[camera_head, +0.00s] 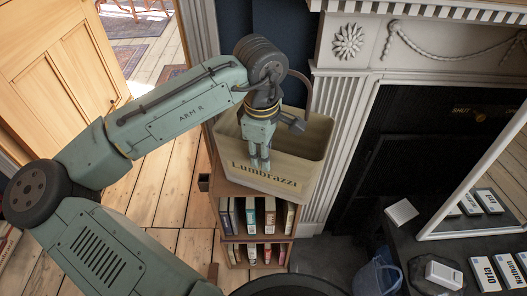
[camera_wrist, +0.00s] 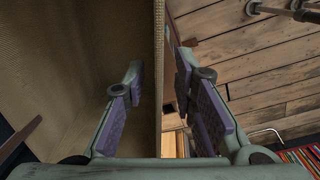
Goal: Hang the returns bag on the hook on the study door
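A tan, open-topped container lettered "Lumbrazzi" (camera_head: 268,183) stands on a small bookcase; I take it for the returns bag. A thin brown loop, perhaps its handle, rises at its back. My gripper (camera_head: 260,162) points down at its front rim. In the wrist view my gripper (camera_wrist: 160,100) has its fingers apart, one on each side of the container's wall (camera_wrist: 158,60), with gaps visible beside the wall. A pale wooden door (camera_head: 45,65), perhaps the study door, is at the upper left, partly behind my arm. I cannot make out a hook on it.
The small bookcase (camera_head: 227,190) holds several books. A white fireplace surround (camera_head: 335,140) rises close on the container's right. A blue bucket (camera_head: 378,277) and white boxes (camera_head: 443,274) are at lower right. Bare plank floor (camera_head: 170,200) lies left of the bookcase.

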